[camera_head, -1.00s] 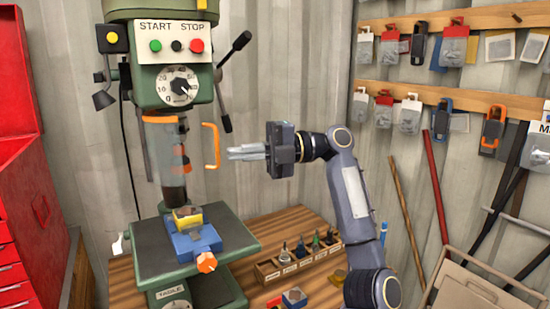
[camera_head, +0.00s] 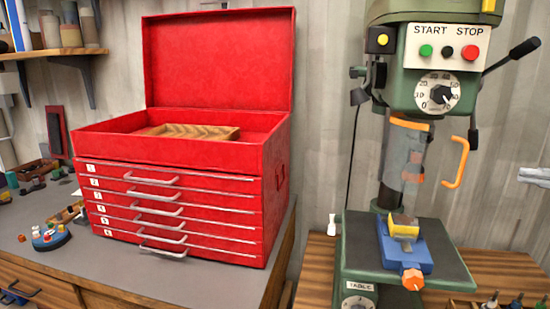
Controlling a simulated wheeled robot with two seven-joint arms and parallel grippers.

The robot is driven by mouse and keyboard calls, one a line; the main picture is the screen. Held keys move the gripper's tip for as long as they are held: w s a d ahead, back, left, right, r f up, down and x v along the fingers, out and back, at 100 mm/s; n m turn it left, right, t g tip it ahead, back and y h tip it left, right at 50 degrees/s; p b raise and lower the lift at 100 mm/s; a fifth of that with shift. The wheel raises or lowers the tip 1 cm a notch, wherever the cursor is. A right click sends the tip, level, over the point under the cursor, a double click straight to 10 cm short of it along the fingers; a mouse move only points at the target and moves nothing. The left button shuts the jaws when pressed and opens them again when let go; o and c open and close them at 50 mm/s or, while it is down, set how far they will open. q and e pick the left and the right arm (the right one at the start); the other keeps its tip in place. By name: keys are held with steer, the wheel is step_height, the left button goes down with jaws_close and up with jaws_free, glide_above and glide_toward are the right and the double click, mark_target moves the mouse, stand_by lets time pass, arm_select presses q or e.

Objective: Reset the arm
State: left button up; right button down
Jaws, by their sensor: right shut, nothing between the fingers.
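My right gripper (camera_head: 524,176) shows only as its grey fingers at the right edge of the head view. The fingers are together with nothing between them, in the air right of the drill press's orange handle (camera_head: 460,163) and apart from it. The rest of my right arm is out of the frame. My left gripper is not in view. The green drill press (camera_head: 405,62) stands right of centre. A blue vise (camera_head: 417,262) sits on the drill press table (camera_head: 360,240), with a yellow block (camera_head: 404,229) in its jaws.
A red tool chest (camera_head: 180,153) with its lid up and a wooden piece (camera_head: 205,131) in its top stands on a grey bench (camera_head: 130,272). Small items lie on the bench at left. A wooden bench (camera_head: 490,264) runs below the press.

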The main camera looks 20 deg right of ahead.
steer(key=s+a+m+g+h, duration=0.1)
steer(key=a+m+h, duration=0.2)
steer(key=a+m, duration=0.85)
steer(key=w+a+f+g+h, duration=0.1)
steer(key=a+f, duration=0.2)
steer(key=a, duration=0.4)
steer(key=w+a+f+g+h, duration=0.1)
steer(key=w+a+f, duration=0.15)
steer(key=a, duration=0.45)
steer(key=a+f+m+g+h, duration=0.1)
steer(key=a+f+m, duration=0.2)
steer(key=f, duration=0.6)
steer(key=s+a+f+m+g+h, duration=0.1)
steer(key=a+f+m+g, duration=0.1)
steer(key=a+f+m, duration=0.2)
steer(key=s+a+f+m+g, duration=0.1)
steer(key=a+f+m, duration=0.3)
steer(key=f+m, duration=0.4)
step_height(320, 180, down, 6)
steer(key=shift+g+h, duration=0.3)
steer(key=shift+h, duration=0.1)
steer(key=shift+w, duration=0.15)
